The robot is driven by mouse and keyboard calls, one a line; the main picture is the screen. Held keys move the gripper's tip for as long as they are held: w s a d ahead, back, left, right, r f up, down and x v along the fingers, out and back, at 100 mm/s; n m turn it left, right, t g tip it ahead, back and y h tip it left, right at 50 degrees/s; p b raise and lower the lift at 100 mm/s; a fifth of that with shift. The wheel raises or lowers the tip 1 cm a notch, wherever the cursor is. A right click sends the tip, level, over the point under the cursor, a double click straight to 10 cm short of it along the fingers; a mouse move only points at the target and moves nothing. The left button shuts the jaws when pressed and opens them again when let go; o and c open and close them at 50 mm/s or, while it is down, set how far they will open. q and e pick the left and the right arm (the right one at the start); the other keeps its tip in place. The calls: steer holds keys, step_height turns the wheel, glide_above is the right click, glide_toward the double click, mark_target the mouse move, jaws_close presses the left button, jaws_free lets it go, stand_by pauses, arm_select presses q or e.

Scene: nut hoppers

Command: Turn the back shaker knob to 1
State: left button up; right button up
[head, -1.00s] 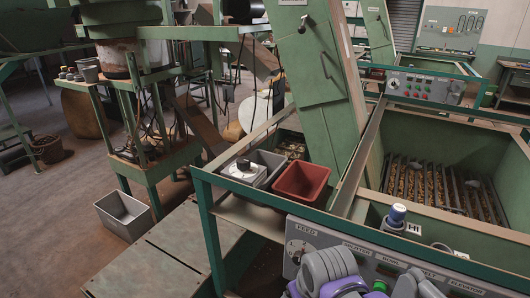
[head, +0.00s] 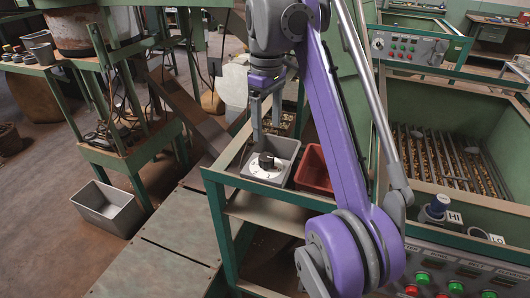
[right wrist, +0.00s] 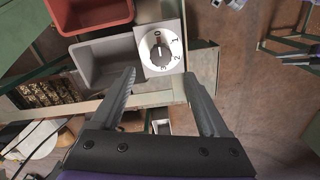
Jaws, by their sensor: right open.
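The shaker knob (head: 266,160) is a dark knob on a white round dial, on a grey box beside the grey bin. In the right wrist view, the knob (right wrist: 159,51) sits at the dial's middle, with 0, 1, 2 and 3 printed round the rim. My right gripper (head: 267,117) hangs above the dial, fingers pointing down. In the right wrist view it (right wrist: 159,76) is open and empty, its fingertips on either side below the dial, apart from the knob. My left gripper is out of view.
A red bin (head: 313,168) stands right of the grey bin (right wrist: 107,59). The green frame rail (head: 250,184) runs along the front of the box. A front control panel (head: 450,262) with lit buttons is at lower right. A loose grey tub (head: 106,207) lies on the floor.

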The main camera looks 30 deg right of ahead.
mark_target(267, 157)
step_height(267, 157, down, 8)
steer(key=b, duration=0.2)
steer(key=shift+s+a+b, duration=0.1)
steer(key=shift+b, duration=0.2)
steer(key=shift+f, duration=0.55)
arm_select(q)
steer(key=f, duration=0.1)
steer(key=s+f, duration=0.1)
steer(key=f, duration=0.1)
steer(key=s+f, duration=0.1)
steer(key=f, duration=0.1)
arm_select(e)
jaws_close()
